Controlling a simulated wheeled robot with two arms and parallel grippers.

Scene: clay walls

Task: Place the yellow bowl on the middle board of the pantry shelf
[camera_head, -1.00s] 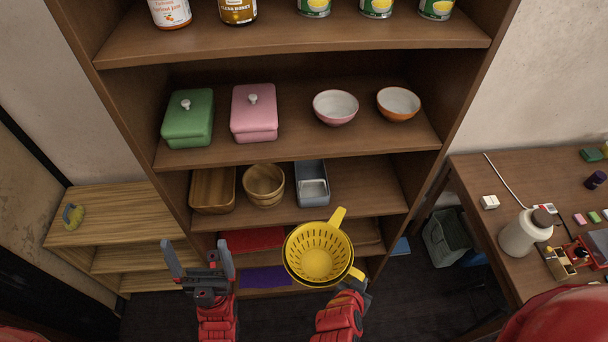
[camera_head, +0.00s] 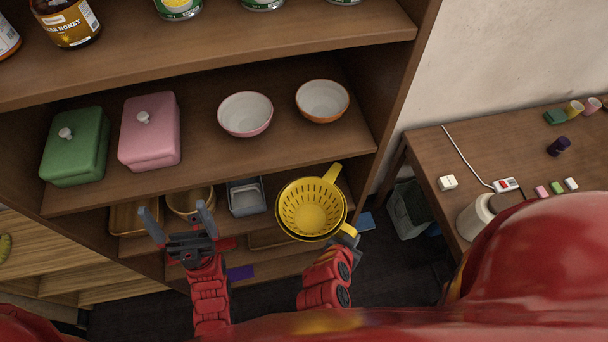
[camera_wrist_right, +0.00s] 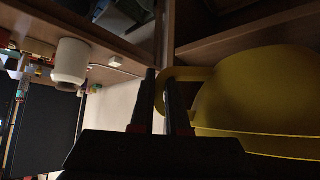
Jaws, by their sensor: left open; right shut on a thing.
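A yellow bowl (camera_head: 293,229) shows as a rim beneath a yellow colander (camera_head: 312,206) with slotted sides and a handle; the colander seems to sit in it. My right gripper (camera_head: 350,234) is shut at the lower right edge of this yellow pair. In the right wrist view its fingers close by a yellow loop handle; which piece it belongs to is hard to tell. The pair hangs in front of the pantry shelf. The shelf board (camera_head: 205,188) with boxes and bowls lies beyond it. My left gripper (camera_head: 178,222) is open and empty, left of the bowl.
That board holds a green box (camera_head: 76,148), a pink box (camera_head: 150,133), a pink-rimmed bowl (camera_head: 245,114) and an orange bowl (camera_head: 322,101). Bare board lies in front of the bowls. Jars and cans stand above. A wooden bowl (camera_head: 190,200) and grey tin (camera_head: 246,197) sit below.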

